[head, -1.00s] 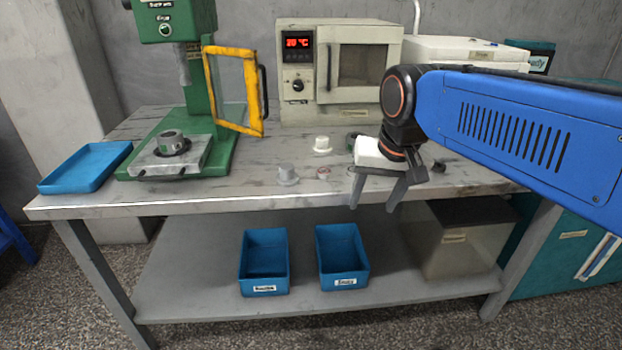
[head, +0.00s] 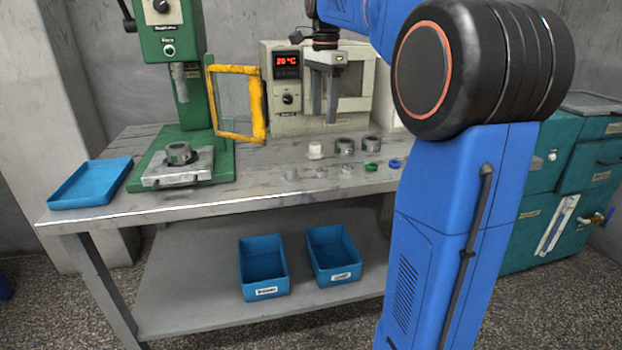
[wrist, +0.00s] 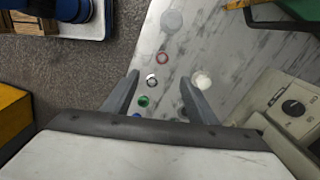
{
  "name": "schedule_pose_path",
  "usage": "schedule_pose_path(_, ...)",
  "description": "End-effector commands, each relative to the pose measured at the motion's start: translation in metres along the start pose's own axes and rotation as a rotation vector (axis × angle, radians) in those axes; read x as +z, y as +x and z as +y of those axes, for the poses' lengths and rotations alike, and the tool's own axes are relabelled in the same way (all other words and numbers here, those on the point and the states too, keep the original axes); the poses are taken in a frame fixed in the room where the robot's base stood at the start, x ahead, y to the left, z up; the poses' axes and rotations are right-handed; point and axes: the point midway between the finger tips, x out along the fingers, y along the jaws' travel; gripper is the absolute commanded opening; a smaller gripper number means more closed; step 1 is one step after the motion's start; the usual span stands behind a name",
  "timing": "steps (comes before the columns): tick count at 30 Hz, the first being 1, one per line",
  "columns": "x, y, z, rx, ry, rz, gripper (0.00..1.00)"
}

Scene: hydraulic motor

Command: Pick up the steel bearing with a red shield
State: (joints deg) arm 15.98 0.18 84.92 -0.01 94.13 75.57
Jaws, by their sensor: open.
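The steel bearing with a red shield (head: 322,171) lies flat on the workbench near its front edge, small in the head view. In the wrist view the red-rimmed bearing (wrist: 162,58) lies beyond my fingertips, roughly in line with the gap between them. My gripper (head: 324,118) is open and empty, pointing down, raised above the bench in front of the oven. Its two fingers also show spread apart in the wrist view (wrist: 160,80).
Beside it lie a plain bearing (head: 346,168), a green one (head: 372,166) and a blue one (head: 395,164). A grey cap (head: 291,174), a white cap (head: 315,150) and two steel rings (head: 345,145) stand close. The green press (head: 215,172) and yellow guard (head: 238,132) are left, the oven (head: 287,105) behind.

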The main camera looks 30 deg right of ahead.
Motion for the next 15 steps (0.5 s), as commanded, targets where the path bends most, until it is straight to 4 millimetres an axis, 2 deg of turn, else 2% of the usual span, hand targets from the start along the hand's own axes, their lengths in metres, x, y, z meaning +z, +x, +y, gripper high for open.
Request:
schedule_pose_path(4, -0.008, -0.002, -0.009, 0.012, 0.054, -0.003, 0.53)
schedule_pose_path(7, -0.009, 0.006, -0.009, 0.016, 0.06, -0.004, 0.53)
schedule_pose_path(15, -0.008, 0.051, -0.008, 0.016, 0.058, -0.004, 0.53)
